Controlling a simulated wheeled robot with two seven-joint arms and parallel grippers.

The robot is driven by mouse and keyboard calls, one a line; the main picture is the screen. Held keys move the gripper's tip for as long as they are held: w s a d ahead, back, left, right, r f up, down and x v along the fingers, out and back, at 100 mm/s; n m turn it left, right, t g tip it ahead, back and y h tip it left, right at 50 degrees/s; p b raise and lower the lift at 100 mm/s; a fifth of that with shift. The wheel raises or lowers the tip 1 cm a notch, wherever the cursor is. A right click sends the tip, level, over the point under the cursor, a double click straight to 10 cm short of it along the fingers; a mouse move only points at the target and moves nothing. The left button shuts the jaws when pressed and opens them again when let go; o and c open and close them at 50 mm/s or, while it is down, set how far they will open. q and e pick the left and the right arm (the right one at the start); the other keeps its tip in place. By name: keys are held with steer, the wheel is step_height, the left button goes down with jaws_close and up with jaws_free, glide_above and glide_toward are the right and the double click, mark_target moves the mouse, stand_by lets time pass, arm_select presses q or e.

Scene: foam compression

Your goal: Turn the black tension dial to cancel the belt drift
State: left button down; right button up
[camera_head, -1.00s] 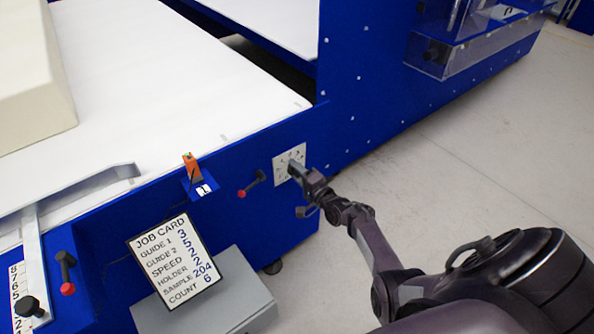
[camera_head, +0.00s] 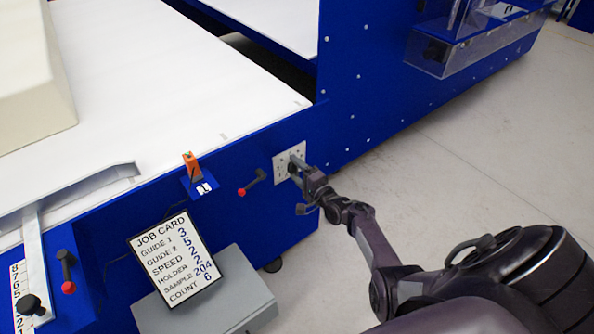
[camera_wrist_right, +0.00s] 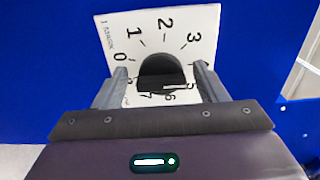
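The black tension dial (camera_wrist_right: 160,70) sits on a white numbered plate (camera_wrist_right: 205,20) in the right wrist view. The white mark on the dial points right, toward about the 5. My right gripper (camera_wrist_right: 163,84) is open, with one finger on each side of the dial and a visible gap at each side. In the head view, the gripper (camera_head: 296,170) is at the plate (camera_head: 281,170) on the blue machine side and mostly hides the dial. The white belt (camera_head: 150,70) lies on the machine at left. My left gripper is not in view.
A red-tipped lever (camera_head: 252,182) is left of the plate. An orange piece (camera_head: 191,165) stands at the belt edge. A job card (camera_head: 170,260) stands on a grey box (camera_head: 235,290). A beige foam block (camera_head: 30,75) is on the belt. The floor at right is clear.

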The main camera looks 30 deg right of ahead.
steer(key=shift+s, duration=0.55)
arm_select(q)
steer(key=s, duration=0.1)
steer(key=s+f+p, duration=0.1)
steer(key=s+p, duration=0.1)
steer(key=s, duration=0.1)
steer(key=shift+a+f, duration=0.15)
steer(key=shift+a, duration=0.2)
arm_select(e)
steer(key=s, duration=0.6)
steer(key=shift+s+d, duration=0.3)
steer(key=shift+s, duration=0.05)
